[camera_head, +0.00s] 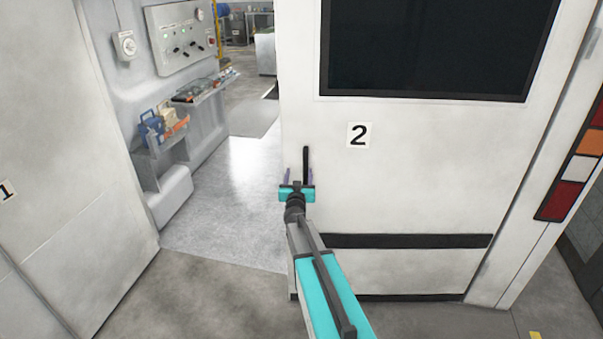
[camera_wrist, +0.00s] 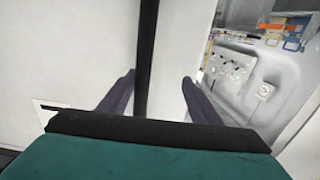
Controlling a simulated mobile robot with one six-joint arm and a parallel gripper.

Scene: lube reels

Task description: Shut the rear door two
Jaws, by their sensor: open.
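Rear door two (camera_head: 420,190) is a white panel with a dark window (camera_head: 430,45) and a "2" label (camera_head: 358,135). It stands at the right of the head view, with an opening to its left. A black vertical handle (camera_head: 306,163) sits near its left edge. My gripper (camera_head: 300,176) is at this handle with its jaws open. In the wrist view the handle (camera_wrist: 147,50) runs between the two purple fingers, which stand apart on either side. I cannot tell whether either finger touches it. The handle's lower end is hidden behind my gripper.
Another white door (camera_head: 70,130) marked "1" stands at the left. Through the opening show a control panel (camera_head: 180,38), a shelf (camera_head: 205,88) and a blue item (camera_head: 151,122) on a grey ledge. The floor (camera_head: 215,200) between the doors is clear.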

